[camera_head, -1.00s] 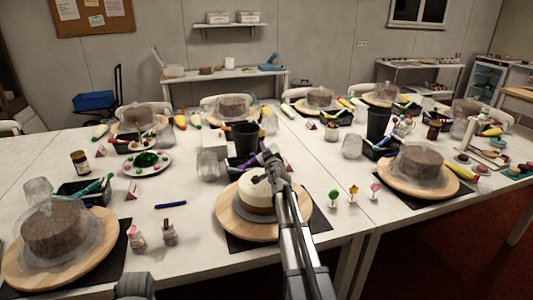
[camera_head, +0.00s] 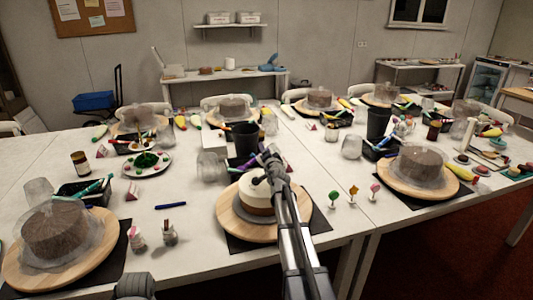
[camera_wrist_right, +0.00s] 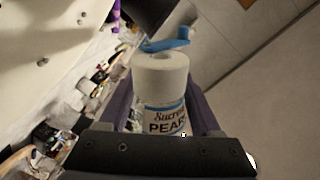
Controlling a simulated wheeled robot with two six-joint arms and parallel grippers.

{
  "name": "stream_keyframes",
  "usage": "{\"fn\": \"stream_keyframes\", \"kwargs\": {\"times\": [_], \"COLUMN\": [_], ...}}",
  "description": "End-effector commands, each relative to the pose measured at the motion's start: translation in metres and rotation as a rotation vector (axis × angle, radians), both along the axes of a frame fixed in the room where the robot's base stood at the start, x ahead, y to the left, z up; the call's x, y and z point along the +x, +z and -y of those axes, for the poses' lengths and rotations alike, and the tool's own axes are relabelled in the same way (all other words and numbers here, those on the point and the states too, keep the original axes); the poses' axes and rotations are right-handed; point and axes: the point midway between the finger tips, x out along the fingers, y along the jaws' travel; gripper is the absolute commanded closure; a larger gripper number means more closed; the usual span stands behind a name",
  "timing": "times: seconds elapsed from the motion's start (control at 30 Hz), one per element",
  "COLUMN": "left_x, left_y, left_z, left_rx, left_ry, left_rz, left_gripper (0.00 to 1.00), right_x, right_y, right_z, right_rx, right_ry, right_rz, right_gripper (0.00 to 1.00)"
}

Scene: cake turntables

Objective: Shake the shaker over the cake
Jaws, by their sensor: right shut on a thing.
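The white-topped cake (camera_head: 250,200) with brown and white layers stands on a round wooden turntable (camera_head: 228,213) at the front centre. My right gripper (camera_head: 268,170) is over the cake and hides part of its top. In the right wrist view my right gripper (camera_wrist_right: 163,105) is shut on a white shaker (camera_wrist_right: 160,78), with one finger on each side of it. Its label reads "Sucre" and "PEARL". The shaker cannot be made out in the head view, and I cannot see whether anything falls from it.
Brown cakes under clear film stand at the front left (camera_head: 48,232) and right (camera_head: 420,165). A dark cup (camera_head: 245,138) is behind.

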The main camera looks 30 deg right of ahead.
Motion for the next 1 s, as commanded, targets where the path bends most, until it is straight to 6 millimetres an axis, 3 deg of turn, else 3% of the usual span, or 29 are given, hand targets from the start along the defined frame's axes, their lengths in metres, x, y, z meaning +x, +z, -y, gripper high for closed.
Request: {"fn": "stream_keyframes", "kwargs": {"times": [0.3,0.57,0.8,1.0], "left_x": [0.000,0.000,0.000,0.000], "left_y": [0.007,-0.001,-0.009,-0.009], "left_z": [0.000,0.000,0.000,0.000], "left_rx": [0.000,0.000,0.000,0.000], "left_ry": [0.000,0.000,0.000,0.000], "left_rz": [0.000,0.000,0.000,0.000], "left_gripper": [0.50,0.50,0.50,0.50], "right_x": [-0.002,0.000,-0.003,-0.003], "right_y": [0.007,-0.001,-0.009,-0.008], "right_z": [0.007,0.000,-0.016,-0.018], "right_rx": [0.002,0.004,0.184,0.219], "right_ry": [0.000,0.000,0.001,0.001], "right_rz": [0.001,0.001,0.061,0.072], "right_gripper": [1.00,1.00,1.00,1.00]}}
